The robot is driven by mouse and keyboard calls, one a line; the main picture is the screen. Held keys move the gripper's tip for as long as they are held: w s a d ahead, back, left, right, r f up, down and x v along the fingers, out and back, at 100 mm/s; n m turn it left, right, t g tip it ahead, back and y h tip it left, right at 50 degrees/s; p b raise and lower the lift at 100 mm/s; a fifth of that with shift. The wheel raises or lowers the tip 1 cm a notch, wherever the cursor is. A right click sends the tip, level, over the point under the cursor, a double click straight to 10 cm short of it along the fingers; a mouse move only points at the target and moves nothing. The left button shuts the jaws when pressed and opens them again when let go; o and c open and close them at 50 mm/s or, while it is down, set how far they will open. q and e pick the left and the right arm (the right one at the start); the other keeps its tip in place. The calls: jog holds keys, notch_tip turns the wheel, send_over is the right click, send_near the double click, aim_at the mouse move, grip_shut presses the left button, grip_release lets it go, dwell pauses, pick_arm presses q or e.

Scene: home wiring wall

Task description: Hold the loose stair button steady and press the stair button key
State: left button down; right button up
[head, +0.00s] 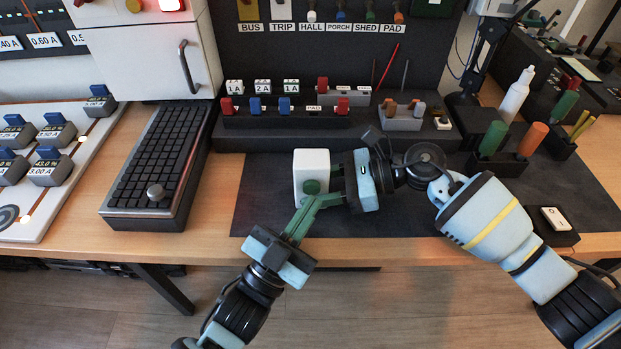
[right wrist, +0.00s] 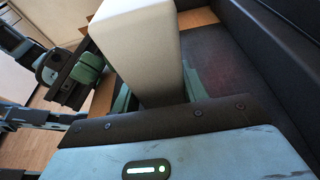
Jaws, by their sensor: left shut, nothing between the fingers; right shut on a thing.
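The stair button (head: 312,160) is a white block with a round green key (head: 311,187) on its lower front part. It sits over the black mat in the head view. My right gripper (head: 333,182) comes from the right and is shut on the block's right end. In the right wrist view the white block (right wrist: 140,45) stands between the green fingers (right wrist: 160,92). My left gripper (head: 314,200) is shut and empty, its green fingertips at or just in front of the key. I cannot tell whether they touch it. It also shows in the right wrist view (right wrist: 88,68).
A black mat (head: 265,200) lies around the button on the wooden table. A black keypad (head: 160,165) is to the left. A dark rack (head: 300,130) with labelled blocks stands behind. A white rocker switch (head: 554,219) and a holder with green and orange handles (head: 534,138) are right.

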pick_arm(q)
jog(key=shift+w+a+r, duration=0.2)
jog(key=shift+w+r, duration=0.15)
jog(key=shift+w, duration=0.3)
dwell(0.9)
dwell(0.5)
jog(key=shift+s+d+f, duration=0.15)
jog(key=shift+s+f, duration=0.1)
jog(key=shift+s, duration=0.25)
jog(key=shift+s+d+f, duration=0.1)
jog(key=shift+s+f, duration=0.15)
jog(key=shift+s, duration=0.2)
jog(key=shift+s+r, duration=0.1)
jog(key=shift+s, duration=1.55)
jog(key=shift+a, duration=0.1)
jog(key=s+y, duration=0.1)
jog(key=s+n+y, duration=0.1)
jog(key=s, duration=0.1)
jog(key=s+n+t+y, duration=0.1)
jog(key=s, duration=0.1)
jog(key=shift+d+r, duration=0.2)
jog(key=shift+d, duration=0.05)
jog(key=shift+w, duration=0.2)
